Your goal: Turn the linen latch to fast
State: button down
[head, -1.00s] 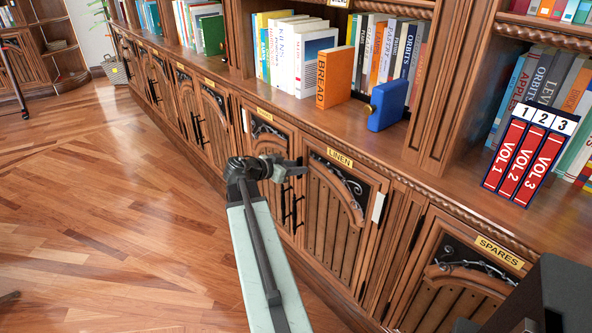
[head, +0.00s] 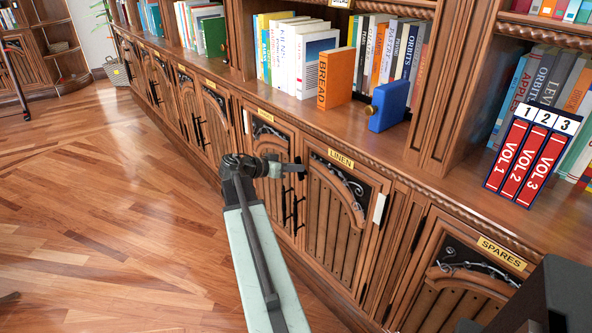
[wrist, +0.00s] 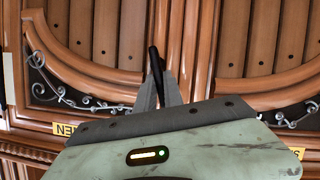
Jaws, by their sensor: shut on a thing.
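The linen door (head: 330,215) is shut in the cabinet row, under its brass LINEN label (head: 341,158). My gripper (head: 298,169) reaches to the upper left edge of this door. In the wrist view my gripper (wrist: 159,88) is shut on a slim black lever, the linen latch (wrist: 154,61), in front of the wooden door frames. The latch's far end sticks out past the fingertips, slightly tilted. Its pivot and any fast mark are hidden or too small to tell. The wrist view shows the labels upside down.
Black bar handles (head: 299,211) hang just below my gripper. The SPARES door (head: 450,295) is at the lower right. Books, a blue block (head: 388,105) and red volumes (head: 525,155) stand on the ledge above. The wooden floor (head: 120,200) at left is clear.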

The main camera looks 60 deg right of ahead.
jog(key=shift+w+d+f+n+g+h+b, duration=0.15)
jog(key=shift+w+f+n+g+b, duration=0.6)
jog(key=shift+n+b, duration=1.15)
jog(key=shift+w+d+f+n+g+h+b, duration=0.1)
jog(key=shift+f+n+g+h+b, duration=0.25)
jog(key=shift+n+g+b, duration=1.2)
jog(key=shift+w+d+f+n+g+h+b, duration=0.1)
jog(key=shift+w+f+n+g+b, duration=0.4)
jog(key=shift+n+b, duration=1.75)
jog(key=shift+s, duration=0.15)
jog(key=c, duration=1.5)
grip_release()
jog(key=shift+o, duration=0.2)
jog(key=v, duration=0.7)
jog(key=shift+w+a, duration=0.25)
